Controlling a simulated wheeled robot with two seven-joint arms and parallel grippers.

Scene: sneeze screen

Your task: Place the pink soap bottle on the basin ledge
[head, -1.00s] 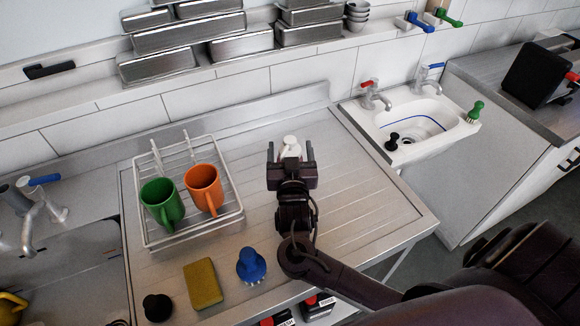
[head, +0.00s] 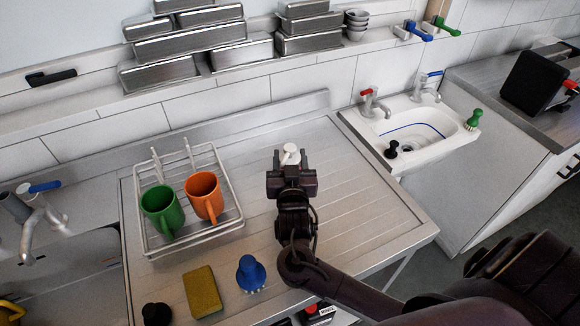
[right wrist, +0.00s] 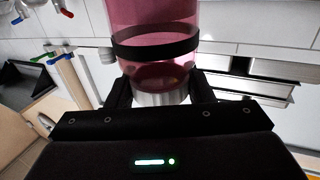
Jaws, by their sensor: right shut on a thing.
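The pink soap bottle shows in the right wrist view as a see-through pink cylinder (right wrist: 155,20) with a black band. In the head view only its white pump top (head: 290,153) shows; my gripper hides the body. My right gripper (head: 290,164) is shut on the bottle, over the ribbed steel drainboard (head: 350,190). I cannot tell whether the bottle touches the board. The white basin (head: 452,133) is to the right and further back, with its ledge around the bowl. My left gripper is not in view.
A wire rack (head: 195,241) with a green mug (head: 160,208) and an orange mug (head: 204,195) stands left of the gripper. A yellow sponge (head: 202,291) and blue brush (head: 250,272) lie nearer. A black stopper (head: 391,150) and green brush (head: 474,119) sit on the basin ledge.

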